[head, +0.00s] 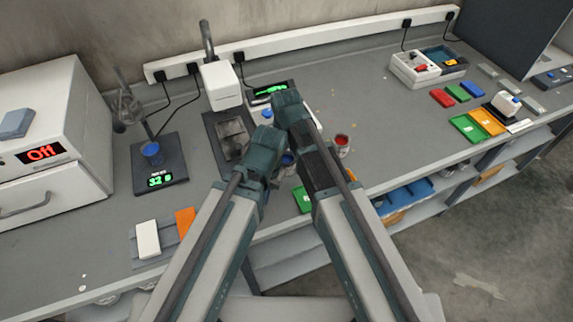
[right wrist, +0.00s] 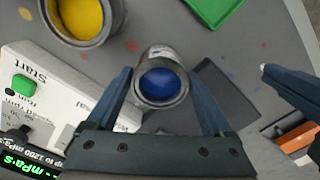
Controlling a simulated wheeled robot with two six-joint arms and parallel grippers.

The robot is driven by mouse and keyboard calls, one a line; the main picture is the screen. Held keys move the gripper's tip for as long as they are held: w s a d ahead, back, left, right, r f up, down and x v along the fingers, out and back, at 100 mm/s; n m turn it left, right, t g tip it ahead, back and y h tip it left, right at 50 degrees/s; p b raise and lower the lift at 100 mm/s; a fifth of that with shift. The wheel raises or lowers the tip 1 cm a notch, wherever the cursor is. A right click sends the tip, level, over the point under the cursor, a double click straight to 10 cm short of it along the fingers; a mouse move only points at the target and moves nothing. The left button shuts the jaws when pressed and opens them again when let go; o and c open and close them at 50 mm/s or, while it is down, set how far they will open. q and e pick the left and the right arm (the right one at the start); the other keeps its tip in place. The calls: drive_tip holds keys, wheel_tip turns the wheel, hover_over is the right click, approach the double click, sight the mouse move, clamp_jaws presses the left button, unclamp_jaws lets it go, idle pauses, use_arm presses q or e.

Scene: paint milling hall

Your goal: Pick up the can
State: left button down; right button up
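A small metal can with blue paint (right wrist: 160,85) stands in the middle of the right wrist view, its open top facing me. Fingers of my right gripper (right wrist: 160,72) lie on both sides of the can, very close to its wall; I cannot tell whether they press on it. In the head view the blue can (head: 287,160) shows partly between my arms, and my right gripper's fingers are hidden. My left gripper (head: 262,148) is beside it on the left, its fingers hidden there. One dark fingertip, seemingly my left gripper's, shows at the right of the right wrist view.
A yellow-paint can (right wrist: 85,15) and a white device with a green Start button (right wrist: 25,85) are close to the blue can. A red-paint can (head: 342,145) stands right of my right arm.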

drive_tip(key=c, duration=1.2)
drive_tip(key=shift+o, duration=0.2)
